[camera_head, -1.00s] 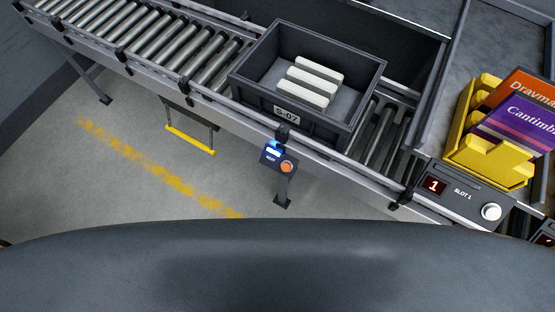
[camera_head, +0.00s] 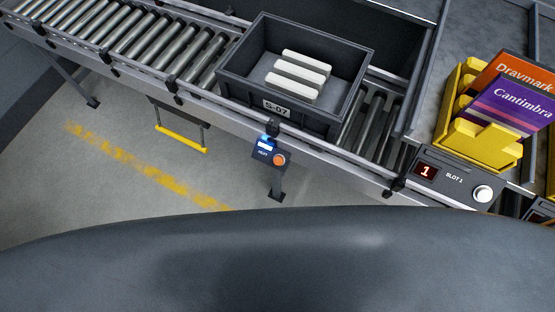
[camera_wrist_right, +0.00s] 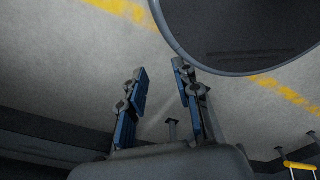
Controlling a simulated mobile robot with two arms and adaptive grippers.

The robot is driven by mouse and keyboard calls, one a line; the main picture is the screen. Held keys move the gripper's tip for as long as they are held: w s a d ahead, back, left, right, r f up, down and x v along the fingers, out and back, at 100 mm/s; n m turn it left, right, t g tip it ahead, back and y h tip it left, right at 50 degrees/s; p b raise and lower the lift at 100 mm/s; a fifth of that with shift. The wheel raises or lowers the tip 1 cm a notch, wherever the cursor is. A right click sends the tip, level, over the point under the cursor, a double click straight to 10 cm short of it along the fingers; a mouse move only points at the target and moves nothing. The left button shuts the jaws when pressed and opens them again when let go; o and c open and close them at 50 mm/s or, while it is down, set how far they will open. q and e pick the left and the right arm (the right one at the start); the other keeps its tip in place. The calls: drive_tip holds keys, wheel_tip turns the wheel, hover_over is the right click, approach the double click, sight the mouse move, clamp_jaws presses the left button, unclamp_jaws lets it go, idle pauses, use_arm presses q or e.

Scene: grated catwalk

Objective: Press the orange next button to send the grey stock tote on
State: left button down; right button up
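The grey stock tote (camera_head: 235,88), labelled S-07, sits on the roller conveyor in the head view with several white bars (camera_head: 298,72) inside. The orange next button (camera_head: 279,160) is on a small dark box with a lit blue-white display, mounted at the conveyor's front edge below the tote. My right gripper (camera_wrist_right: 160,85) shows in the right wrist view with its two blue-padded fingers apart and nothing between them, over the grey floor. The button is not visible in that view. Neither gripper shows in the head view.
A yellow bin (camera_head: 483,146) with orange and purple boxes stands at the right, behind a SLOT 1 panel (camera_head: 452,178) with a white button and red "1". A yellow bar (camera_head: 181,139) hangs under the conveyor. Floor in front is clear.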

drive_tip(key=shift+s, duration=0.1)
clamp_jaws()
drive_tip(key=shift+s, duration=0.1)
drive_tip(key=shift+a, duration=0.2)
idle(0.6)
